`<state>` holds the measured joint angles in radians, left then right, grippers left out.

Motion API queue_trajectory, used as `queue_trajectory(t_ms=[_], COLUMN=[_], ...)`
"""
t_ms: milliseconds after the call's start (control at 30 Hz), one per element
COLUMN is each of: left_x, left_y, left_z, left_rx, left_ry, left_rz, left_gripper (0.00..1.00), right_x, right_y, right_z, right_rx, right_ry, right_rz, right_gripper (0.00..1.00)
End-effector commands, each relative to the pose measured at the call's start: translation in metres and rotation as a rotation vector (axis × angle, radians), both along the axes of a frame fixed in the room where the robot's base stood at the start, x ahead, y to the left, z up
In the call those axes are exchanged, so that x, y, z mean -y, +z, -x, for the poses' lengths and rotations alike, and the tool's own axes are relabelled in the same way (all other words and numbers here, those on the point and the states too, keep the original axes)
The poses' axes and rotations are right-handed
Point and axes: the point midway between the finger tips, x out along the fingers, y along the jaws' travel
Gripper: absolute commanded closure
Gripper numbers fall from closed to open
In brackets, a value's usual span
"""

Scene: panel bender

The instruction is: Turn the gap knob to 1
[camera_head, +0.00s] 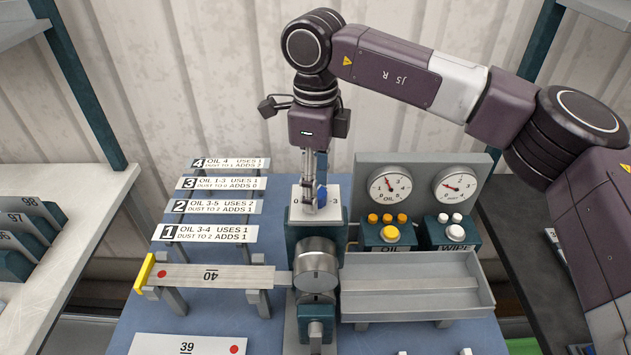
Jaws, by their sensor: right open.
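The gap knob (322,196) is a small blue knob on a white plate (331,212) atop the machine's dark teal post. A 0 shows at the plate's left and a 3 at its right. The 1 and the knob's pointer are hidden or too small to read. My right gripper (309,205) comes down from above with its fingers at the knob, partly in front of it. It is open; I cannot tell whether a finger touches the knob. My left gripper is not in view.
Numbered label strips (210,233) stand on the left. A grey cylinder (316,262), a plate marked 40 (234,277) and an empty tray (415,290) lie in front.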

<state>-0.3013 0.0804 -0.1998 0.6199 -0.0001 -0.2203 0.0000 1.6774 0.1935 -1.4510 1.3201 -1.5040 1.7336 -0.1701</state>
Motion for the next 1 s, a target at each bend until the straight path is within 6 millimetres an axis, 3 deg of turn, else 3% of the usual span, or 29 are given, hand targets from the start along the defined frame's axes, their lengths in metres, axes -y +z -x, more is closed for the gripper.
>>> queue_trajectory(t_ms=[333,700,1000], left_x=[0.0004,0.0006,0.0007], left_y=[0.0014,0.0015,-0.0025], left_z=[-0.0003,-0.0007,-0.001], left_rx=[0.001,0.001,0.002], left_ry=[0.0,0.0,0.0], left_rz=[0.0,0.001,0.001], left_gripper=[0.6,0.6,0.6], right_x=[-0.0005,-0.0004,-0.0005], right_y=[-0.0056,-0.0052,-0.0059], right_z=[0.0002,0.0001,0.0], right_rx=[0.001,0.001,0.001], right_ry=[0.0,0.0,0.036], right_rz=[-0.002,-0.002,-0.002], right_gripper=[0.54,0.95,0.95])
